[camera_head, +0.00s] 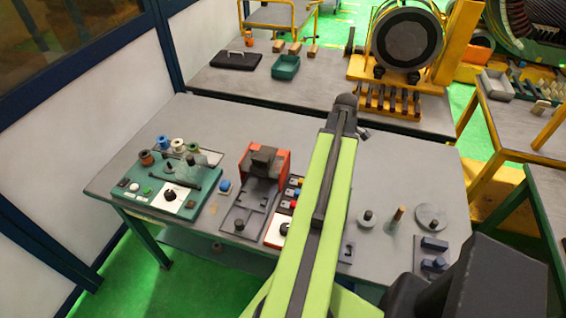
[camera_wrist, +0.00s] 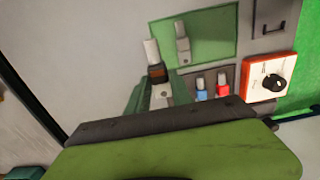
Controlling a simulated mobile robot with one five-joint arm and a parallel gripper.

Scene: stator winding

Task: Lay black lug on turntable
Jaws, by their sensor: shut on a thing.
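In the wrist view a small lug (camera_wrist: 154,62) with a pale barrel and a dark, brownish lower part stands at the tip of my gripper (camera_wrist: 155,93). My gripper appears shut on it, though the jaws are partly hidden by my own green arm part. In the head view my arm covers the gripper and the lug. A flat grey round disc (camera_head: 431,217) with a short peg lies at the right of the bench; I cannot tell whether it is the turntable.
In the wrist view a grey lug (camera_wrist: 183,45) lies on a green mat (camera_wrist: 218,38). Near it are blue and red terminals (camera_wrist: 222,85) and an orange-edged knob panel (camera_wrist: 275,78). A teal console (camera_head: 150,192) and an orange press (camera_head: 264,162) stand on the bench.

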